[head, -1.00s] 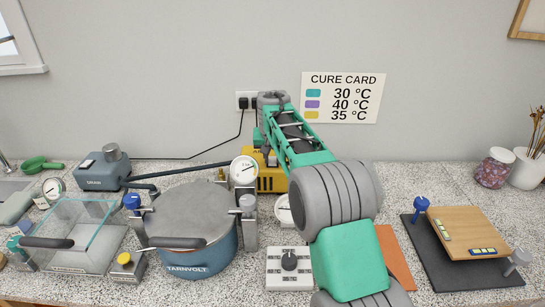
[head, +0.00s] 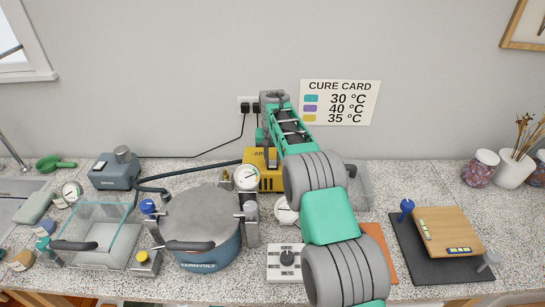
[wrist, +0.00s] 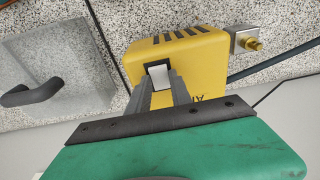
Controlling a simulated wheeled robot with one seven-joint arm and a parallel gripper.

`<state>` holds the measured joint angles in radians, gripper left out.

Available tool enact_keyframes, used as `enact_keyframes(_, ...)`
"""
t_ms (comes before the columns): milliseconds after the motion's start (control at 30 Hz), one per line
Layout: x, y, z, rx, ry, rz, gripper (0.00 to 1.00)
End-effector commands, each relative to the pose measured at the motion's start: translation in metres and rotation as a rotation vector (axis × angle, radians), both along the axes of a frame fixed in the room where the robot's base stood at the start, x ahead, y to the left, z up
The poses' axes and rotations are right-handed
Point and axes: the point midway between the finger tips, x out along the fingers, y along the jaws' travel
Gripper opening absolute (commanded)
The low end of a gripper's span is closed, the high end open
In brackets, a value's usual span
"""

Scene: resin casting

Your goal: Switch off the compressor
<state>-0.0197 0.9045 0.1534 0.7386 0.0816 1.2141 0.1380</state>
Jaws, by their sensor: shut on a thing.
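The compressor is a yellow box (head: 268,178) with dark vent slots, standing by the back wall, partly behind my arm. In the wrist view its yellow body (wrist: 205,62) fills the middle, with a white switch (wrist: 160,76) in a dark recess on its face. My gripper (wrist: 158,84) reaches this face, its two grey fingers close together with the tips at the switch, shut on it. The fingertips partly cover the switch, and I cannot tell which way it is set. In the head view the fingers are hidden behind my arm.
A brass fitting (wrist: 250,42) on a metal block and a dark hose sit beside the compressor. A clear lid (wrist: 88,62) with a dark handle lies on its other side. The blue pot (head: 208,252), pressure gauge (head: 246,177) and dial box (head: 287,262) stand near my arm.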

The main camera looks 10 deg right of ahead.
Motion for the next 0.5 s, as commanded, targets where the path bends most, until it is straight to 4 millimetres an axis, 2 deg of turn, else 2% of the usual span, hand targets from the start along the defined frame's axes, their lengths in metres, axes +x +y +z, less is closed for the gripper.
enact_keyframes(33,0.0008,0.0003,0.0014,0.000,-0.004,0.001,0.27)
enact_keyframes(300,0.0002,0.0002,0.0007,0.000,-0.002,0.000,0.47)
enact_keyframes(500,0.0000,0.0001,0.0008,0.000,-0.001,0.000,0.47)
